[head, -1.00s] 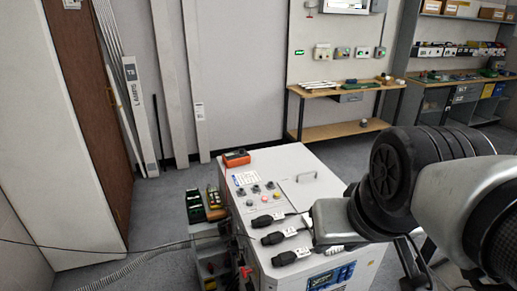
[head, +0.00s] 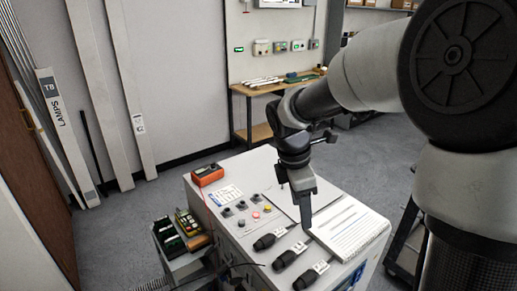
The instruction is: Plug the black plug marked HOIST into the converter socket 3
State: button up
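Three black plugs with white tags lie in a row on top of the white cabinet: a far one (head: 266,241), a middle one (head: 285,259) and a near one (head: 305,279). The tags are too small to read, so I cannot tell which is HOIST. My gripper (head: 306,222) points down over the cabinet top, just above and right of the far plug. It is seen edge-on, so its finger gap is hidden, and I see no plug held. I cannot make out the numbered converter sockets.
An orange meter (head: 207,175) sits at the cabinet's back left corner, near several small knobs (head: 240,206). A white striped sheet or panel (head: 350,232) lies right of my gripper. A small cart (head: 175,250) stands left of the cabinet. A workbench (head: 240,91) stands behind.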

aim_at(290, 251)
jog(key=w+f+n+g+y, duration=0.1)
jog(key=w+f+n+y, duration=0.1)
jog(key=w+f+n, duration=0.5)
jog(key=shift+m, duration=0.5)
jog(key=f, duration=0.6)
jog(key=f+b, duration=0.1)
jog(key=f, duration=1)
jog(key=shift+s+f, duration=0.3)
jog(key=shift+s, duration=0.1)
jog(key=shift+d, duration=0.1)
jog(key=c, duration=1.2)
